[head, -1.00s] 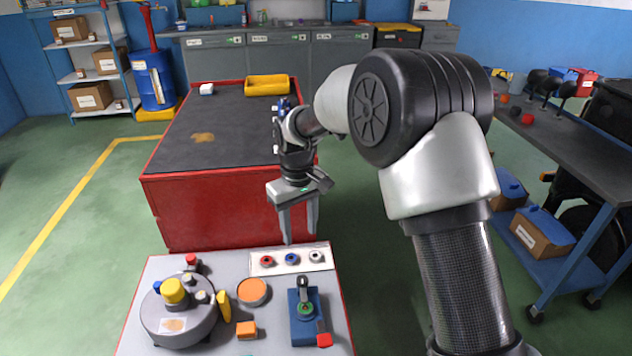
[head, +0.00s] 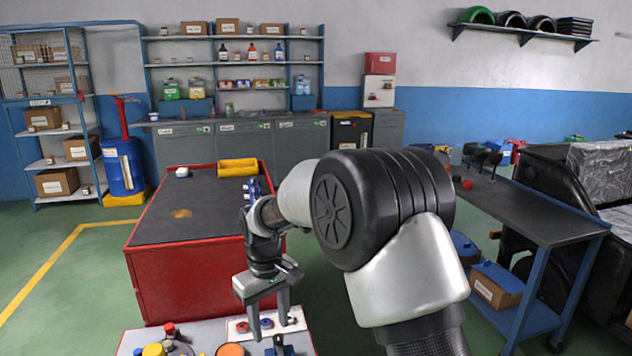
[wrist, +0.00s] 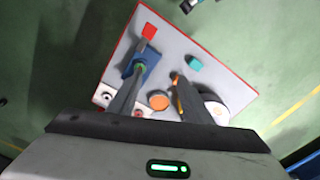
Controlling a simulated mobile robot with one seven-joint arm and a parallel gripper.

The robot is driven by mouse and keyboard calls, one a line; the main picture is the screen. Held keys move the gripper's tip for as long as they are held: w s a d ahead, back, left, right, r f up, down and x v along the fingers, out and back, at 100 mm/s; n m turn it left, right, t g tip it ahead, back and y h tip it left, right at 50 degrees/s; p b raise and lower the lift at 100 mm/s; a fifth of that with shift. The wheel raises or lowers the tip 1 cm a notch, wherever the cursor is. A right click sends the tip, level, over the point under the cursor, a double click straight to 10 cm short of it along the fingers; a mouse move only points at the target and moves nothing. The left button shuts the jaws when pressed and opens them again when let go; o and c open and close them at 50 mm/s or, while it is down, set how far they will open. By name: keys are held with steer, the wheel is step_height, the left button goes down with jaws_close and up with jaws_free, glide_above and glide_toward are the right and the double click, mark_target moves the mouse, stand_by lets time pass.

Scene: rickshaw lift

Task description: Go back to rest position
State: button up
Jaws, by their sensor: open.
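My gripper (head: 268,308) is open and empty in the head view, fingers pointing down above the far right part of the grey work surface (head: 130,345). In the wrist view its two fingers (wrist: 150,92) are spread apart over that surface, with nothing between them touching them. The blue device with a red handle end (wrist: 148,32) shows beside one finger. An orange disc (wrist: 158,101) and the round grey unit (wrist: 216,110) lie toward the other finger. My arm is stretched forward and bent at the elbow.
A red cabinet (head: 190,285) with a dark top stands just behind the grey surface. A blue-legged workbench (head: 545,228) stands at the right. Green floor is open at the left.

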steer(key=s+d+r+m+t+p, duration=0.1)
steer(key=s+d+r+p, duration=0.2)
steer(key=d+r, duration=0.35)
steer(key=s+d+r+m+t+p, duration=0.1)
steer(key=s+d+r+p, duration=0.15)
steer(key=r, duration=0.75)
steer(key=s+d+r+m+t+p, duration=0.1)
steer(key=s+d+r+m+p, duration=0.15)
steer(key=d+r, duration=0.4)
steer(key=s+d+r+m+t+p, duration=0.1)
steer(key=s+d+r+p, duration=0.3)
steer(key=s+r, duration=0.2)
steer(key=s+d+r+m+t+p, duration=0.1)
steer(key=s+d+r+p, duration=0.3)
steer(key=s, duration=0.6)
step_height(320, 180, up, 3)
steer(key=shift+s+d+f+m, duration=0.25)
steer(key=shift+d+m, duration=0.1)
steer(key=shift+m, duration=0.4)
